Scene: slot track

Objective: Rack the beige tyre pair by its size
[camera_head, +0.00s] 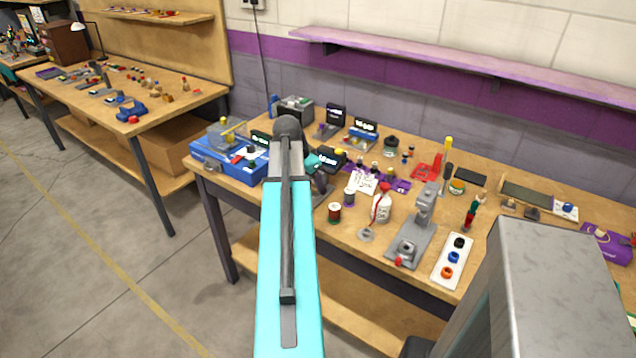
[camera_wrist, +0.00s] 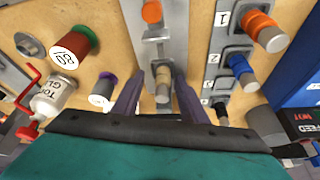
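In the wrist view a small beige piece (camera_wrist: 163,74), which looks like the beige tyre pair, sits on a grey metal fixture with a grey end below it. My gripper (camera_wrist: 160,80) has its two fingers on either side of it, with a visible gap on each side. A grey panel (camera_wrist: 233,38) numbered 1, 2 and 3 stands to the right.
In the wrist view a red spool (camera_wrist: 78,44), a purple-ended spool (camera_wrist: 103,90) and a glue bottle (camera_wrist: 50,97) stand to the left. A blue box (camera_wrist: 298,68) is at the right edge. The head view shows a crowded bench with a grey press (camera_head: 412,238) and a purple shelf (camera_head: 470,65).

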